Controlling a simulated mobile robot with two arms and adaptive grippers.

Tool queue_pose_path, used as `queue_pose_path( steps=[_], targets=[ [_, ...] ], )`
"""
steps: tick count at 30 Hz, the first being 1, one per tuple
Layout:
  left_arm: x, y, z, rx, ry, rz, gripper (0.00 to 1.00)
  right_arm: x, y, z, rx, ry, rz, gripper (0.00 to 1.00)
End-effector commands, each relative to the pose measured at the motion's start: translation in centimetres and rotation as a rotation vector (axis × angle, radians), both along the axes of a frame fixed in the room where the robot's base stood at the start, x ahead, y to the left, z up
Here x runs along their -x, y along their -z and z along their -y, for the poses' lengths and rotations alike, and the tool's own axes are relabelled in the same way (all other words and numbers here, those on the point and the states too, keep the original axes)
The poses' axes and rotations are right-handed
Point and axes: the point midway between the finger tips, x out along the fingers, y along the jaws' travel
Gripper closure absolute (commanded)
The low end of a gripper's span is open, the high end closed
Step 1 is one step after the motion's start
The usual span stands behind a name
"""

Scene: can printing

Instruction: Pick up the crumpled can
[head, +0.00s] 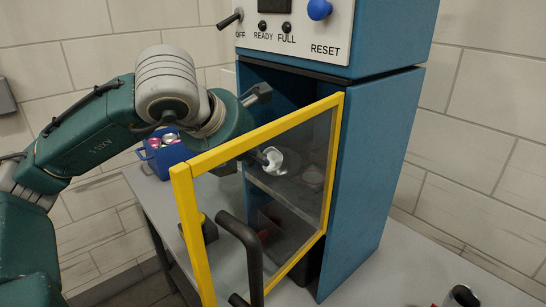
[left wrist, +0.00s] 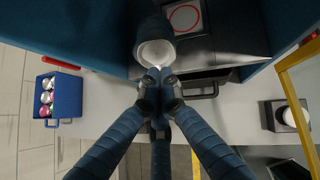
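My left gripper (head: 262,128) reaches into the open blue machine, partly behind the clear door. A small white, uneven can (head: 273,160) shows through the door, close beside a fingertip. In the left wrist view, the left gripper's fingers (left wrist: 161,86) come close together at their tips. The white round end of what looks like the can (left wrist: 156,52) is just beyond them, with a dark blue body above it. Contact between the fingertips and the can is unclear. My right gripper is out of view.
The yellow-framed door (head: 182,215) stands open before my left arm. A round plate (head: 313,178) sits inside the machine. A blue crate (head: 150,160) with several cans stands at left. A dark holder (left wrist: 270,115) with a can stands at right in the wrist view.

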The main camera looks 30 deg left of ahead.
Motion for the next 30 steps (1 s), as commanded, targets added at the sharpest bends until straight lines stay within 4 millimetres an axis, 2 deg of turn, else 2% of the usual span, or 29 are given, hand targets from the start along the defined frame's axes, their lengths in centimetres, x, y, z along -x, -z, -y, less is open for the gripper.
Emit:
queue_pose_path(
  steps=[1, 3, 9, 15, 24, 30],
  targets=[
    [1.0, 0.3, -0.1, -0.002, -0.001, 0.006, 1.00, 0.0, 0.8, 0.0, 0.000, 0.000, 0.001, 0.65],
    [2.3, 0.1, 0.0, -0.002, 0.000, 0.008, 1.00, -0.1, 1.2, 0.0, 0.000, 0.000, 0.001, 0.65],
    [5.0, -0.1, 0.1, -0.001, 0.001, 0.007, 1.00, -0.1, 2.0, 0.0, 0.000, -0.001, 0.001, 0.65],
    [6.2, -0.2, 0.1, 0.000, -0.001, 0.007, 1.00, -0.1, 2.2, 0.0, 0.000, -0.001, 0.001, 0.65],
    [6.3, -0.3, 0.1, 0.000, 0.000, 0.006, 1.00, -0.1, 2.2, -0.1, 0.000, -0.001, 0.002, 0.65],
    [6.3, -0.3, 0.1, 0.000, 0.000, 0.006, 0.60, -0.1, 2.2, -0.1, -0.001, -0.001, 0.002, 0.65]
  ],
)
